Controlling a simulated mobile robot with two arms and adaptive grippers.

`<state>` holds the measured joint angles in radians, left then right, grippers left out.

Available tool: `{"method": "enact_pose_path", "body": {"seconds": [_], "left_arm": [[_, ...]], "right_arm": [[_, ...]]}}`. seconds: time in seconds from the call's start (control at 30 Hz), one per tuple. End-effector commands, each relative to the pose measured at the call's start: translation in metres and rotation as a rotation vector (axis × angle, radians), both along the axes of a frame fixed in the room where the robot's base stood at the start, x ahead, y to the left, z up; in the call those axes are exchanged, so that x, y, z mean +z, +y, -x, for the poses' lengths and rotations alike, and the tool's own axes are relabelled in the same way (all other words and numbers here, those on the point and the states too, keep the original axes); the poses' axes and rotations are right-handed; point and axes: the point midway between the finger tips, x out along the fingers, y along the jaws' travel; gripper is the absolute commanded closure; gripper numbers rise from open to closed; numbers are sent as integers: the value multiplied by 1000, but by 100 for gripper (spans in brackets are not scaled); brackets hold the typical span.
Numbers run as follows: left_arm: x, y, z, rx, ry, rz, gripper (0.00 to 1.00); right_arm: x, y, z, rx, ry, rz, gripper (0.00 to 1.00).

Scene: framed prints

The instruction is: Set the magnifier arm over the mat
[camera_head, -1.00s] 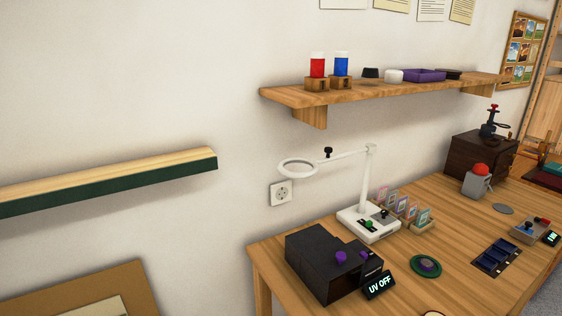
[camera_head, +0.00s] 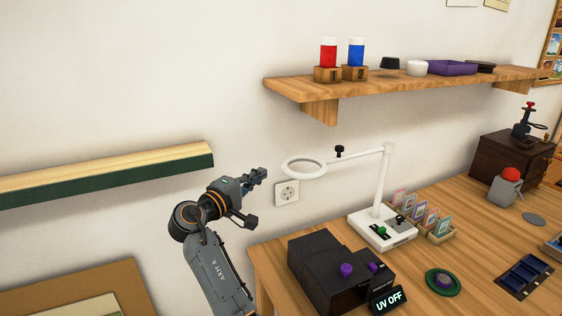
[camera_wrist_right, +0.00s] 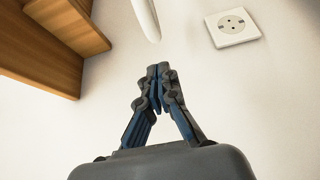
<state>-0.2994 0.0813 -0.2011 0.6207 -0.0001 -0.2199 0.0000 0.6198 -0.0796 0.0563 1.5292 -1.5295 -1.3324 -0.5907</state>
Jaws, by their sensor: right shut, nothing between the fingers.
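The white magnifier arm (camera_head: 352,158) reaches left from its post on a white base (camera_head: 384,232). A black knob (camera_head: 340,151) stands on the arm. A round green mat (camera_head: 442,282) with a purple-grey centre lies at the table's front; I cannot tell whether it is the task's mat. My right gripper (camera_head: 256,200) is shut and empty, left of the ring and apart from it. In the right wrist view my gripper (camera_wrist_right: 158,72) points near a white rounded piece (camera_wrist_right: 146,20), probably the ring's edge. My left gripper is not in view.
A black box (camera_head: 325,268) with purple knobs and a "UV OFF" display (camera_head: 388,300) stands at the table's near left. Framed slides (camera_head: 425,218) stand beside the base. A wall shelf (camera_head: 400,88) hangs above. A wall socket (camera_head: 286,194) is behind the ring.

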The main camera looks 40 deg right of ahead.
Motion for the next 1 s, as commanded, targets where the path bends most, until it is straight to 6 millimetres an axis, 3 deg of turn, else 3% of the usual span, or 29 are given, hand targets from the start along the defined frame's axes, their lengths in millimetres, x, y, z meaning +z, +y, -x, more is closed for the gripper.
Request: {"method": "enact_pose_path", "body": {"seconds": [0.27,0.7,1.0], "left_arm": [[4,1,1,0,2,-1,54],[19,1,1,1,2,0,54],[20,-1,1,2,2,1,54]], "right_arm": [[1,-12,-3,0,2,3,100],[1,-83,-20,2,3,2,100],[-1,-98,-24,4,1,0,100]]}}
